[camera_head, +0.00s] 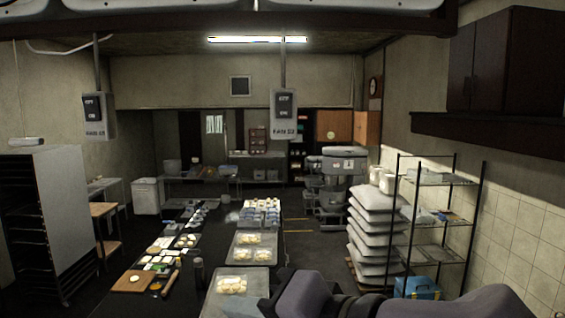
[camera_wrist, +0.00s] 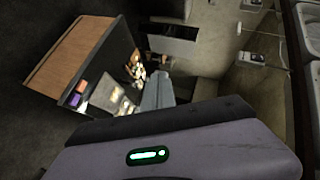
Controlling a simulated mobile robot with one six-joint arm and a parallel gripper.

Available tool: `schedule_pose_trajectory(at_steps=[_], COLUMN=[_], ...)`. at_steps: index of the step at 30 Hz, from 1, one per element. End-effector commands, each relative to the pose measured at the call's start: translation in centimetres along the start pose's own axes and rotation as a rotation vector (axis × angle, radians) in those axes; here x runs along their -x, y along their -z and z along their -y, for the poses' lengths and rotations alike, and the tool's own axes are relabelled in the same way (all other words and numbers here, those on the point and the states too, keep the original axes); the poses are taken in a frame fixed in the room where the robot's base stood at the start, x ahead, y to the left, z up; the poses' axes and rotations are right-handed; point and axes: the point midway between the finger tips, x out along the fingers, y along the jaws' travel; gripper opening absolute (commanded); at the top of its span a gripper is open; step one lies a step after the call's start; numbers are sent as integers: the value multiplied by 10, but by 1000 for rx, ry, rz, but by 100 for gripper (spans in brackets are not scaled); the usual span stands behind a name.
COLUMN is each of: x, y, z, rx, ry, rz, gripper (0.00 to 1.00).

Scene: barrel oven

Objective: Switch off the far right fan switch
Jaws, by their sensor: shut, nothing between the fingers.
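Two grey switch boxes hang from the ceiling on thin poles in the head view. The right one (camera_head: 284,115) hangs above the far part of the long table, with a dark panel on its front and lettering below it. The left one (camera_head: 98,116) hangs near the left wall. In the wrist view my gripper (camera_wrist: 157,90) is shut and empty. A pale box (camera_wrist: 261,58) shows at upper right there; I cannot tell which one it is.
The long dark table (camera_head: 205,246) carries trays of dough (camera_head: 251,246) and small items. A tall rack (camera_head: 45,215) stands at left. Stacked sacks (camera_head: 375,228) and a wire shelf (camera_head: 437,222) stand at right. A dark cabinet (camera_head: 505,60) hangs upper right. The air around the right box looks clear.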

Motion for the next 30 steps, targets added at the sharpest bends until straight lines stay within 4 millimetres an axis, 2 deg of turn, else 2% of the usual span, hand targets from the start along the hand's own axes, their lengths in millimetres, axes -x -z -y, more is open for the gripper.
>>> schedule_pose_trajectory(at_steps=[2, 5, 9, 13, 15, 19, 22, 30], x=[-6, -3, 14, 38, 50, 67, 72, 73], y=[18, 46, 91, 132, 150, 170, 177, 177], z=[28, 69, 118, 149, 159, 168, 171, 172], rx=[-11, -22, -41, -61, -72, -89, -94, -95], ry=[131, 305, 540, 720, 790, 871, 894, 896], rz=[-37, -104, -225, -350, -408, -480, -503, -505], gripper=[0, 0, 0, 0, 0, 0, 0, 0])
